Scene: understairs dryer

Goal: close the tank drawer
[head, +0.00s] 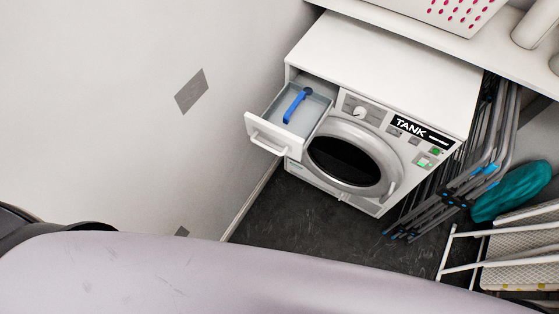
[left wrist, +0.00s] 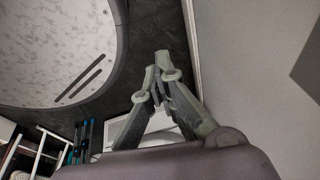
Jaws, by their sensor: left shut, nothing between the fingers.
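The white dryer (head: 395,60) stands against the wall in the head view, with a "TANK" label on its panel. Its tank drawer (head: 257,130) is pulled out at the upper left of the front. The drawer's white handle (head: 264,142) is on its front face, and a blue part (head: 296,104) lies in the grey tray. My left gripper (left wrist: 161,62) shows only in the left wrist view, its fingers shut and empty above the dark floor beside the wall. It touches nothing that I can make out. A pale shape behind the fingers is partly hidden. My right gripper is out of view.
A wall (head: 120,110) runs close along the drawer's left side. A folded drying rack (head: 470,180), a teal bundle (head: 510,190) and a white folding frame (head: 520,250) stand right of the dryer. Dark floor (head: 300,220) is clear before it. A shelf (head: 450,35) overhangs the back.

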